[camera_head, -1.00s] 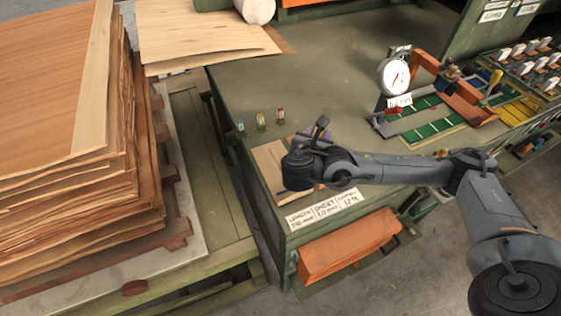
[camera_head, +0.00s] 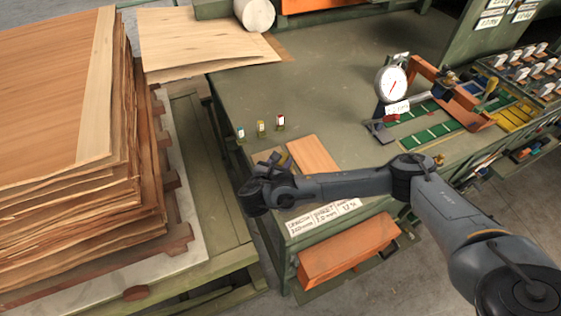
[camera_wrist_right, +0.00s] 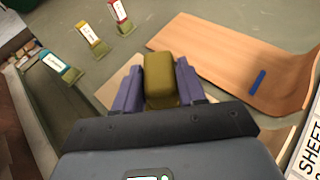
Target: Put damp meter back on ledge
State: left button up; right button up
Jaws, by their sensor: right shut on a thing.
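My right gripper (camera_head: 281,163) is over the near left corner of the green bench (camera_head: 330,110). In the right wrist view its two purple-grey fingers (camera_wrist_right: 160,82) are shut on an olive block-shaped thing (camera_wrist_right: 159,78), apparently the damp meter. Only its rounded end shows clearly; the rest is hidden by the gripper. A small lit display (camera_wrist_right: 150,178) shows at the bottom edge of that view; I cannot tell whether it belongs to the held thing. I cannot tell which surface is the ledge. My left gripper is not in view.
Teal (camera_head: 241,134), yellow (camera_head: 261,128) and red (camera_head: 280,122) tagged markers stand left of the gripper. A brown wood strip (camera_head: 313,154) lies beside it. A round dial gauge (camera_head: 391,84) stands at the right. A tall veneer stack (camera_head: 60,140) is at left. The bench middle is clear.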

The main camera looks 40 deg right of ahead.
jog(key=shift+f, duration=0.25)
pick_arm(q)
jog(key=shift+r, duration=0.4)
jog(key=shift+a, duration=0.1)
pick_arm(e)
jog(key=shift+f, duration=0.1)
jog(key=shift+f, duration=0.1)
jog(key=o, duration=1.2)
jog(key=shift+c, duration=0.2)
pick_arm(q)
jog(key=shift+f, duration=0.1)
